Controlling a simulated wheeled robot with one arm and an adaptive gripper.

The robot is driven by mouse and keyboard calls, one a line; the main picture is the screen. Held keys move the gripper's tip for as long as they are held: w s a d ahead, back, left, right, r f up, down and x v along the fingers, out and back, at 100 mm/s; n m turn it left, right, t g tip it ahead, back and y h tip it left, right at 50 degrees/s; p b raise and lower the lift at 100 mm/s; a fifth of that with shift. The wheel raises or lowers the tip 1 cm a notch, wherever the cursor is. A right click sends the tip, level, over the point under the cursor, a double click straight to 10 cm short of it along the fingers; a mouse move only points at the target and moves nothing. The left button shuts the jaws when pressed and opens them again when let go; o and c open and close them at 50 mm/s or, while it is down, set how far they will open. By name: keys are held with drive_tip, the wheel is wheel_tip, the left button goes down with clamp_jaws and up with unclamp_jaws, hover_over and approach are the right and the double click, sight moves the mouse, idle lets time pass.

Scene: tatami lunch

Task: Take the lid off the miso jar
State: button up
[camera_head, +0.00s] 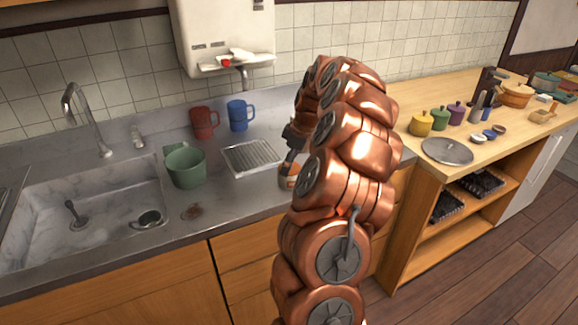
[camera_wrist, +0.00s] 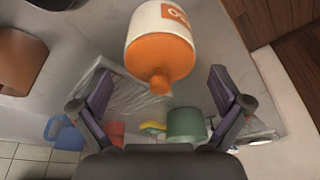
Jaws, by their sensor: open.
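The miso jar (camera_wrist: 163,18) is white with an orange label, and its orange lid (camera_wrist: 158,56) with a round knob is on it. The jar also shows in the head view (camera_head: 287,183), on the counter, partly hidden by my arm. My gripper (camera_wrist: 161,85) is open and empty, its fingers spread to either side of the lid knob in the wrist view. I see no finger touching the lid. In the head view my gripper (camera_head: 291,153) is just above the jar, mostly hidden by my arm.
A metal drain tray (camera_head: 250,158) lies left of the jar. A wall heater (camera_head: 225,35) hangs behind. Several lidded jars stand on the right counter.

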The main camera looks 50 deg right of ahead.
drive_tip(key=shift+c, duration=0.4)
drive_tip(key=c, duration=0.8)
